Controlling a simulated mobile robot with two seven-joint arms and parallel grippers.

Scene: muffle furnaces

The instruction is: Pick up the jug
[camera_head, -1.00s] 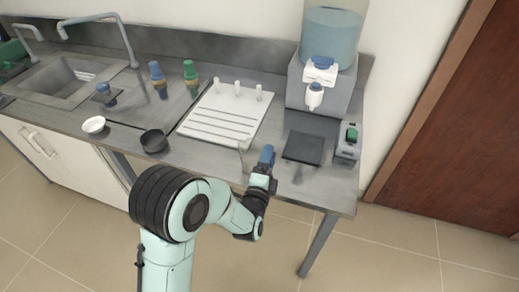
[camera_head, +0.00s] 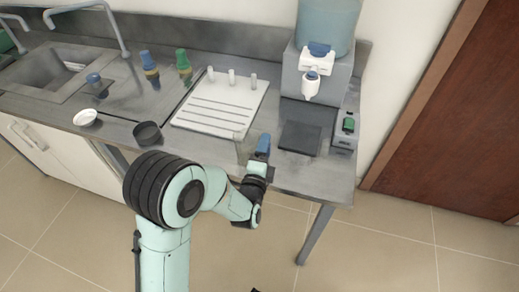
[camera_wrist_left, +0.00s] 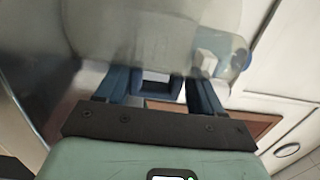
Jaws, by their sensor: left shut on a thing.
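The jug (camera_head: 242,146) is a clear, see-through vessel at the front edge of the counter, hard to make out in the head view. My left gripper (camera_head: 263,146) is on its right side, with its blue fingers shut on it. In the left wrist view the jug's transparent body (camera_wrist_left: 150,35) fills the upper middle. The left gripper's blue fingers (camera_wrist_left: 163,92) stand on either side of a part of it there. I cannot tell whether the jug's base touches the counter.
A white grooved tray (camera_head: 218,112) lies behind the jug, and a dark pad (camera_head: 300,138) lies to the right below a water dispenser (camera_head: 318,75). A black bowl (camera_head: 147,133) and a white dish (camera_head: 85,117) stand left. A small grey device (camera_head: 346,128) stands at the right edge.

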